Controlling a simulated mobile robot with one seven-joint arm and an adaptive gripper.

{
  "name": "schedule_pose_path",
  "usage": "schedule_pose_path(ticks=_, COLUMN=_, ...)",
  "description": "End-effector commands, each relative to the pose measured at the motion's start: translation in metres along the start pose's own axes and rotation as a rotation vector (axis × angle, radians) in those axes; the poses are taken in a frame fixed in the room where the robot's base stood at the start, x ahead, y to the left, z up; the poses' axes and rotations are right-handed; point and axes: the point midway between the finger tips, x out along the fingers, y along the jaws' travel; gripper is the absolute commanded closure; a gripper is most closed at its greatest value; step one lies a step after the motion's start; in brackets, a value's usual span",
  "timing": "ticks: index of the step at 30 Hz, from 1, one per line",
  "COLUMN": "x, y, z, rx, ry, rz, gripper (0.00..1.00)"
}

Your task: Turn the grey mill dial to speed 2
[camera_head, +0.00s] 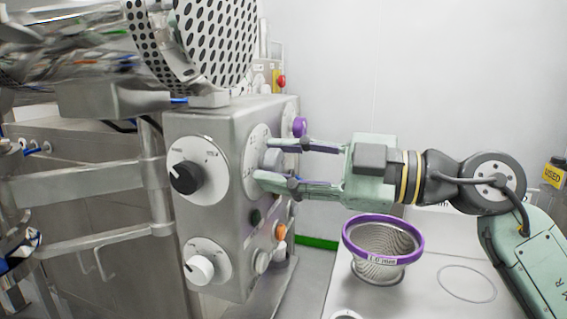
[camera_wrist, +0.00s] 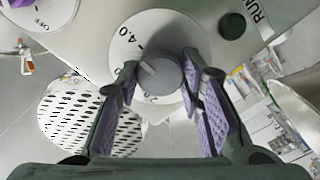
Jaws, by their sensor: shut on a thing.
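The grey mill dial (camera_head: 272,159) is a round knob on a white scale plate, on the right-hand face of the steel control box (camera_head: 214,124). My gripper (camera_head: 266,163) reaches it from the right, with one finger on each side. The wrist view also shows the grey dial (camera_wrist: 161,75) between my purple-padded fingers (camera_wrist: 160,64), which are shut on it. A pale pointer line on the knob slants to the upper left in that view. The printed "4.0" is readable on the scale there; the other marks are partly hidden by the fingers and knob.
A black knob (camera_head: 184,178) and a white knob (camera_head: 199,268) are on the box's front face. A purple knob (camera_head: 299,127) and an orange button (camera_head: 280,232) flank the dial. A purple-rimmed sieve (camera_head: 383,246) stands on the bench below my arm.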

Motion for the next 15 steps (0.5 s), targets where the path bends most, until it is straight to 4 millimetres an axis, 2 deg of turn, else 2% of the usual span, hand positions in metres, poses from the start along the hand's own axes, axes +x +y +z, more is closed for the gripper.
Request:
schedule_pose_path(ticks=5, x=-0.0002, y=0.0005, z=-0.0001, rx=0.0, ry=0.0, rz=0.001, gripper=0.94)
schedule_pose_path(ticks=15, x=0.0, y=-0.0007, z=0.001, rx=-0.051, ry=0.001, rz=0.001, gripper=0.94)
